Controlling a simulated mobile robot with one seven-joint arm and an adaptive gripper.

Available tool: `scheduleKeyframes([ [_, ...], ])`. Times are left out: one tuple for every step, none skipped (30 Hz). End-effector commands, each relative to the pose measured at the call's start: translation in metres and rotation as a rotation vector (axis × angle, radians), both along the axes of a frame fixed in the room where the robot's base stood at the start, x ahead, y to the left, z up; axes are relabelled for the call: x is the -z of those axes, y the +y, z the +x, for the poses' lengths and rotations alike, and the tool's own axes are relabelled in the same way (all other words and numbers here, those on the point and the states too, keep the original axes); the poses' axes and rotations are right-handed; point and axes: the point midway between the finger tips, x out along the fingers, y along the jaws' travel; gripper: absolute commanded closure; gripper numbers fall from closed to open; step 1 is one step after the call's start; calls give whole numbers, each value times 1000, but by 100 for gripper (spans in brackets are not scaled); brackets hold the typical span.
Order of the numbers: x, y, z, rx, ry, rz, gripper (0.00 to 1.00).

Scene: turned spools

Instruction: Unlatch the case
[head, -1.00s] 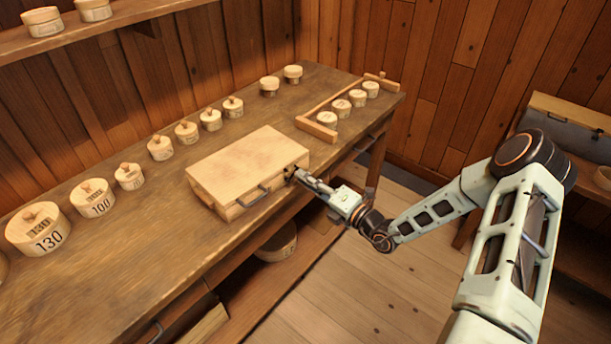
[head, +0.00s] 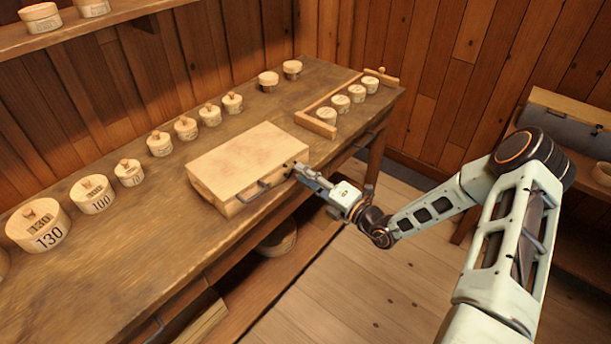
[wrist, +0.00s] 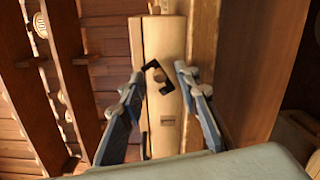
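The case (head: 245,160) is a flat, pale wooden box, closed, lying on the workbench near its front edge. A dark handle (head: 255,193) is on its front side. My gripper (head: 299,168) is at the right end of the case's front. In the wrist view, the case (wrist: 173,45) runs upright, with a dark, hook-like metal fitting (wrist: 158,78) that looks like a latch. My gripper (wrist: 158,75) is open there, one fingertip on each side of the fitting. I cannot tell whether either finger touches it.
The workbench (head: 130,235) carries a row of lidded round boxes (head: 92,196) behind and left of the case. A wooden rack (head: 318,125) with several small round boxes (head: 340,103) stands beyond it on the right. The floor (head: 390,285) in front is clear.

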Motion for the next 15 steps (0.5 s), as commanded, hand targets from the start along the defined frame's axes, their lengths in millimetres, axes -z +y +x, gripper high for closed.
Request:
scheduleKeyframes([
  [0,0,0,0,0,0,70],
  [0,0,0,0,0,0,70],
  [0,-1,-1,0,0,0,70],
  [0,-2,-2,0,1,-1,70],
  [0,-4,-3,0,1,-1,70],
  [0,-7,-6,0,1,-1,70],
  [0,-10,-8,1,1,-1,70],
  [0,-14,-11,3,1,-1,70],
  [0,-19,-17,2,1,0,70],
  [0,-24,-21,3,1,0,70],
  [0,-29,-25,5,1,-1,70],
  [0,-36,-31,4,1,-2,70],
  [0,-41,-35,5,2,-1,70],
  [0,-46,-40,4,1,-1,70],
  [0,-52,-46,4,1,0,70],
])
